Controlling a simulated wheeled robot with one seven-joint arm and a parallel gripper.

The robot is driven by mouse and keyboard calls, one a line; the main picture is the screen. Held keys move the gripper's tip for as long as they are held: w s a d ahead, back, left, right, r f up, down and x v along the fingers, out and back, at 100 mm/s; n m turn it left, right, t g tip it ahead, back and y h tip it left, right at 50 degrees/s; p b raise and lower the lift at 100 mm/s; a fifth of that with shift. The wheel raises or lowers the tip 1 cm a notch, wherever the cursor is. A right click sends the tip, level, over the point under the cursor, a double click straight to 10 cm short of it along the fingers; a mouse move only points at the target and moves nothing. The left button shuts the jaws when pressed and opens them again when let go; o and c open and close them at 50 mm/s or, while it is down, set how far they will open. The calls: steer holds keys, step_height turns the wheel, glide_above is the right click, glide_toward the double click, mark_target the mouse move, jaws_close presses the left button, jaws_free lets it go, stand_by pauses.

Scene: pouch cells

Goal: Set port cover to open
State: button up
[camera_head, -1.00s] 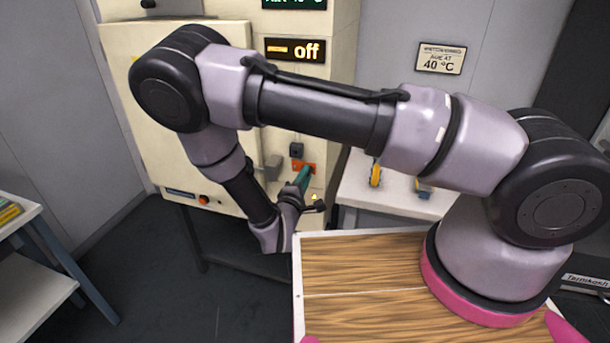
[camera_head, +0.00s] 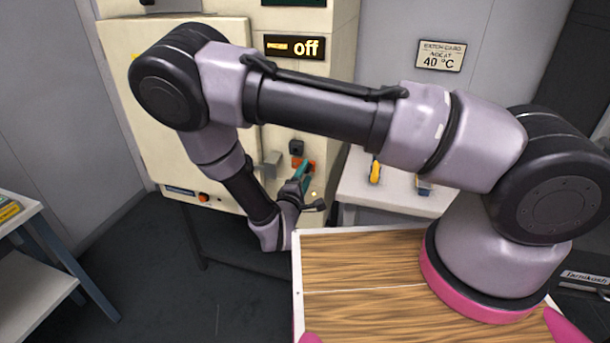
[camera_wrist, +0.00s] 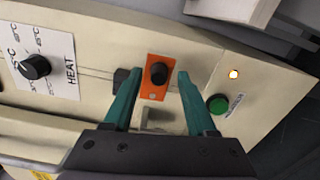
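An orange plate (camera_wrist: 156,92) with a round black knob (camera_wrist: 158,73) sits on the cream cabinet front; it looks like the port cover, but I cannot tell for sure. No opening shows behind it. In the head view, the orange plate (camera_head: 310,163) is partly hidden by my gripper (camera_head: 303,182). In the wrist view, my gripper (camera_wrist: 158,77) is open, its teal fingers on either side of the orange plate and knob. Nothing is held. I cannot tell whether the fingers touch the panel.
A black HEAT dial (camera_wrist: 34,66), a green button (camera_wrist: 218,104) and a lit lamp (camera_wrist: 233,74) are on the panel. A grey handle (camera_head: 270,164) stands left of my gripper. A white side table (camera_head: 395,192) is to the right.

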steer(key=v, duration=1)
steer(key=shift+s, duration=0.4)
steer(key=shift+a+r, duration=0.1)
steer(key=w+d+r+m+g+h, duration=0.1)
steer(key=d+r+m+g+h, duration=0.2)
steer(key=d+r+m+g, duration=1.5)
steer(key=s+d+r+t+y, duration=0.2)
steer(key=r+y, duration=0.1)
steer(key=r, duration=0.5)
steer(key=s+d+r+m+t+y, duration=0.1)
steer(key=s+d+r+t+y, duration=0.1)
steer(key=r, duration=0.6)
steer(key=s+d+r+t+y, duration=0.2)
steer(key=r+y, duration=0.4)
steer(key=r, duration=0.3)
steer(key=shift+s+d+m+t, duration=0.15)
steer(key=shift+s+m+t, duration=0.25)
steer(key=shift+s+t, duration=0.55)
